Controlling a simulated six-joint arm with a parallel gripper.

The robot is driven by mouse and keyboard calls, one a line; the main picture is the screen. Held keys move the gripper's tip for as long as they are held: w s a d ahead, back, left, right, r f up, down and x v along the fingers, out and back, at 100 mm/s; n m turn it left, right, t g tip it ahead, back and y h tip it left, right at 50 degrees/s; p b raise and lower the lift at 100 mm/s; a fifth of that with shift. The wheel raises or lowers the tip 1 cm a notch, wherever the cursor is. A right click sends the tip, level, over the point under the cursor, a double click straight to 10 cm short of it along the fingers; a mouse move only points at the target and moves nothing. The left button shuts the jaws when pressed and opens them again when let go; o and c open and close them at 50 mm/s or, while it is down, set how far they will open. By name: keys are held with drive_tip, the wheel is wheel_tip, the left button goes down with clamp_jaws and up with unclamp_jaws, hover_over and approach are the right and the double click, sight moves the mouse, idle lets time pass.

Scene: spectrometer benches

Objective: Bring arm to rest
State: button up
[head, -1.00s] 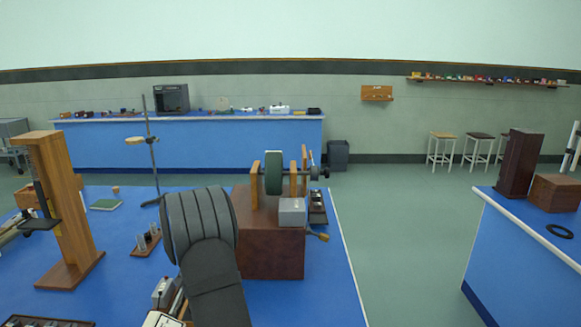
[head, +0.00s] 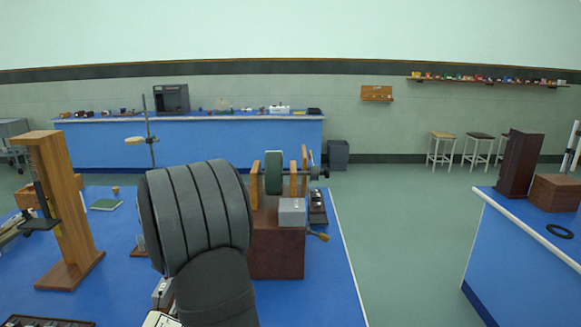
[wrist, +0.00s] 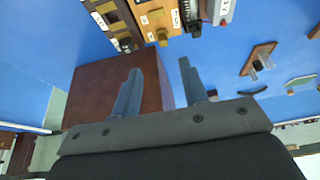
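My gripper (wrist: 158,85) shows in the wrist view with its two fingers spread apart. Nothing is between the fingers. Beyond them lies the brown wooden block (wrist: 95,95) on the blue bench (wrist: 40,45). In the head view my grey arm links stand in front of the blue bench (head: 320,300), and they hide the gripper itself. The arm covers part of the brown block (head: 277,250), which bears a green wheel (head: 273,173) between wooden posts.
Labelled boxes (wrist: 160,18) line the top of the wrist view. Another bench (head: 500,270) is across the aisle at right. The front right of my bench is clear.

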drive_tip(key=w+d+r+g+y, duration=0.1)
drive_tip(key=w+r+g+y, duration=0.1)
drive_tip(key=r, duration=0.6)
drive_tip(key=shift+w+d+r+y, duration=0.3)
drive_tip(key=shift+w+y, duration=0.5)
drive_tip(key=shift+y, duration=0.2)
idle(0.6)
drive_tip(key=o, duration=0.4)
drive_tip(key=shift+s, duration=0.1)
drive_tip(key=o, duration=0.9)
drive_tip(key=s+d, duration=0.2)
drive_tip(key=s, duration=0.1)
drive_tip(key=s+d, duration=0.1)
drive_tip(key=s, duration=0.1)
drive_tip(key=shift+s+d+r, duration=0.1)
drive_tip(key=shift+d+r, duration=0.05)
drive_tip(key=shift+d, duration=0.05)
drive_tip(key=s+d+f, duration=0.1)
drive_tip(key=s+d, duration=0.2)
drive_tip(key=s, duration=0.3)
drive_tip(key=x, duration=0.9)
drive_tip(key=shift+w+f, duration=0.2)
drive_tip(key=shift+f, duration=0.2)
